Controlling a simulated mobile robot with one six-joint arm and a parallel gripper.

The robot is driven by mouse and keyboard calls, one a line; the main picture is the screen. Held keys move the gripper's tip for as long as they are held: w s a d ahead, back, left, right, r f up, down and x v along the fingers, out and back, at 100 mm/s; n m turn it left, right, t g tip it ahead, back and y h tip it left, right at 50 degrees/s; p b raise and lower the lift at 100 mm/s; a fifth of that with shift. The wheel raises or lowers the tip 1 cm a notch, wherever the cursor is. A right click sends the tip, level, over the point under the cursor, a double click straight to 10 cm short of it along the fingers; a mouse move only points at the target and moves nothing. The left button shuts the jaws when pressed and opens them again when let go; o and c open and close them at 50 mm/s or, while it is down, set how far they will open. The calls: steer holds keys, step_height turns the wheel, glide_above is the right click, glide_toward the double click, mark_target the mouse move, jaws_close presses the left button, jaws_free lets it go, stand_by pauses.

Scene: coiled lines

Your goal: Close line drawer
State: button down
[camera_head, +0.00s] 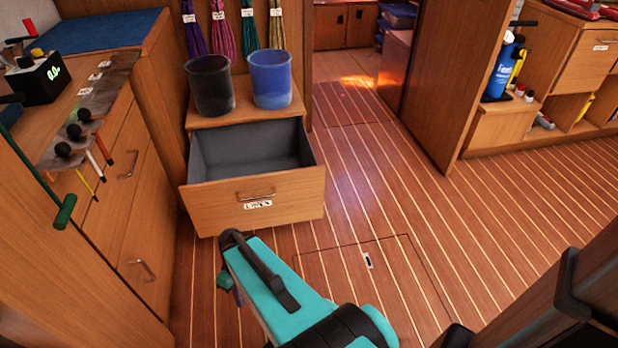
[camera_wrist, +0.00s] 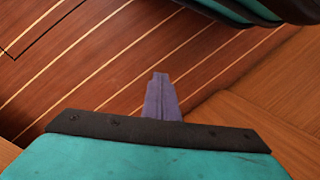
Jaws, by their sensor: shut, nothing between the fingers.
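The line drawer (camera_head: 255,200) stands pulled open in the low wooden cabinet at centre left in the head view. Its grey inside looks empty, and its wooden front has a metal handle (camera_head: 256,196) and a white label (camera_head: 257,205). My gripper (camera_head: 230,286) is just in front of and below the drawer front, near the floor, mostly hidden behind my teal arm. In the wrist view my gripper's purple-grey fingers (camera_wrist: 160,80) are together and empty over the plank floor. I cannot tell whether it touches the drawer.
A black bin (camera_head: 210,86) and a blue bin (camera_head: 270,78) stand on the drawer's cabinet, below hanging coiled lines (camera_head: 222,32). A wooden counter with drawers (camera_head: 128,165) closes off the left. The striped floor (camera_head: 370,180) is clear to the right, up to a wooden partition (camera_head: 455,80).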

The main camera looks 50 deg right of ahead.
steer(key=w+d+r+n+t+b, duration=0.25)
steer(key=d+r, duration=0.35)
steer(key=d, duration=0.5)
steer(key=w+d+r+n+t+b, duration=0.1)
steer(key=w+d+r+t+b, duration=0.4)
steer(key=d, duration=0.7)
steer(key=s+d+r+n+t+h+b, duration=0.1)
steer(key=s+d+r+n, duration=0.1)
steer(key=s+d+r, duration=0.3)
steer(key=s+d+r+n+h+b, duration=0.1)
steer(key=s+d+r, duration=0.5)
steer(key=d+r, duration=0.6)
steer(key=shift+d+n+t+h+b, duration=0.4)
steer(key=shift+d+b, duration=0.15)
steer(key=shift+d, duration=0.45)
